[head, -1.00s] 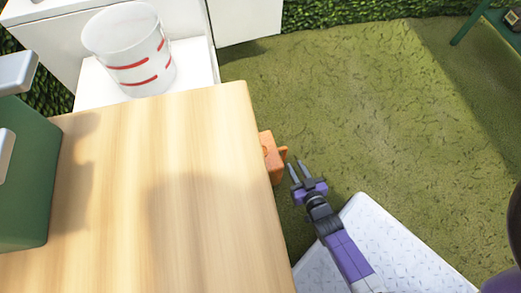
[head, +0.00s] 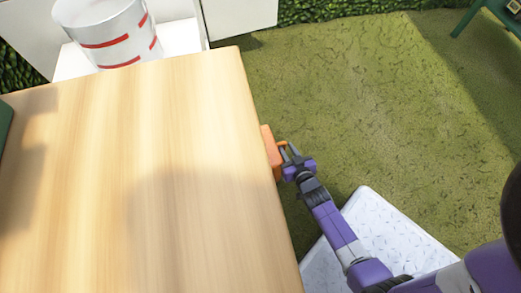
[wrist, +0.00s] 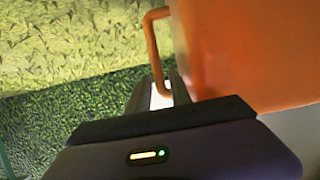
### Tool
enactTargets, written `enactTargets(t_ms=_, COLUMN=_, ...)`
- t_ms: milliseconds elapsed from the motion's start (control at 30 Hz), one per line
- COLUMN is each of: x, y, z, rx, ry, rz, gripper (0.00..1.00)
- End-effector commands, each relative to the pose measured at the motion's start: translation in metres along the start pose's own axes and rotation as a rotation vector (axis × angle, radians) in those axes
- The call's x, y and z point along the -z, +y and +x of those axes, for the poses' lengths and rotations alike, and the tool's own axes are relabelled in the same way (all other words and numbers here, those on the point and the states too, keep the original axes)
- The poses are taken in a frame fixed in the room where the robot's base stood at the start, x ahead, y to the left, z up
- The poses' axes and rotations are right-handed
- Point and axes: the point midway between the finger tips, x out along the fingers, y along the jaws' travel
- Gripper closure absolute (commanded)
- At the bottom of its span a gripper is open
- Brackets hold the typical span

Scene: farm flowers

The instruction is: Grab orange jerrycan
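The orange jerrycan (head: 269,150) is beside the right edge of the wooden table, and the tabletop hides most of it in the head view. In the wrist view its orange body (wrist: 255,45) fills the upper right, with its thin handle (wrist: 151,45) looping out to the left. My gripper (head: 289,150) is at the jerrycan's right side, by the handle. In the wrist view the gripper fingers (wrist: 160,94) stand apart around the lower end of the handle. Whether they touch it is not clear.
The wooden table (head: 140,170) fills the left of the head view, its right edge close to my gripper. A white bucket with red stripes (head: 105,32) stands behind it. A green object (head: 4,125) shows at the far left. Open grass (head: 370,110) lies to the right.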

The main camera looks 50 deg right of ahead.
Motion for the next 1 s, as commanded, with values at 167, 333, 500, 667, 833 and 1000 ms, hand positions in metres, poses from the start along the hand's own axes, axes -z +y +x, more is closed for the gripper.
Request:
enactTargets(t_ms=167, x=0.0006, y=0.0, z=0.0021, rx=0.0, ry=0.0, rz=0.0, gripper=0.75)
enactTargets(t_ms=333, x=0.0006, y=-0.0001, z=0.0019, rx=0.0, ry=0.0, rz=0.0, gripper=0.96)
enactTargets(t_ms=500, x=0.0006, y=-0.0002, z=0.0018, rx=0.0, ry=0.0, rz=0.0, gripper=1.0)
enactTargets(t_ms=667, x=0.0006, y=-0.0003, z=0.0017, rx=0.0, ry=0.0, rz=0.0, gripper=1.0)
enactTargets(t_ms=833, x=0.0005, y=-0.0003, z=0.0017, rx=0.001, ry=0.0, rz=0.001, gripper=1.0)
enactTargets(t_ms=1000, x=0.0006, y=-0.0004, z=0.0017, rx=0.001, ry=0.0, rz=0.001, gripper=1.0)
